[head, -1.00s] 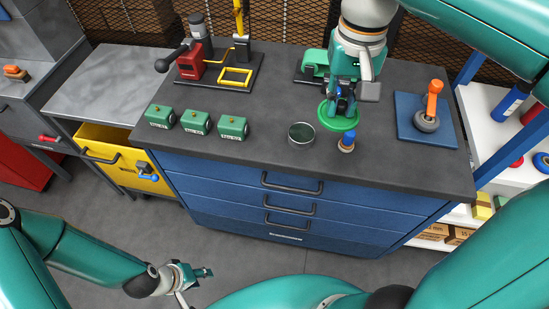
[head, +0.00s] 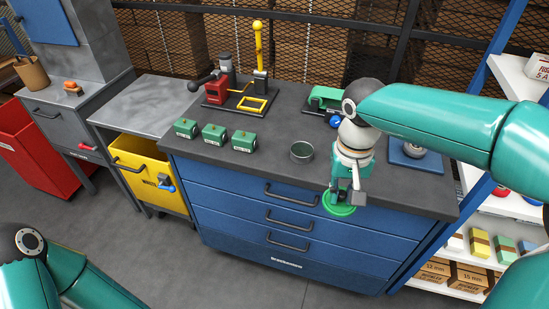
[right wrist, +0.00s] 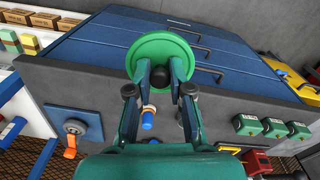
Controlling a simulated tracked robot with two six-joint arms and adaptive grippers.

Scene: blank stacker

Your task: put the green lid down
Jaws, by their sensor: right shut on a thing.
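The green lid (head: 340,209) is a round disc held by my right gripper (head: 345,194). In the head view it appears in front of the blue drawers, below the bench top's front edge. In the right wrist view the lid (right wrist: 146,52) is beyond the fingertips, and my right gripper (right wrist: 160,78) is shut around its dark knob. The lid overlaps the bench edge and drawer fronts there. An open round tin (head: 302,152) stands on the dark bench top (head: 270,165), left of the gripper. My left gripper is outside the head view.
Three green boxes (head: 214,135) stand on the bench's left part. A red-and-black press (head: 217,92) is behind them. A small blue-topped item (right wrist: 148,118) stands near the gripper. A blue plate (head: 400,155) lies to the right. Bare bench lies around the tin.

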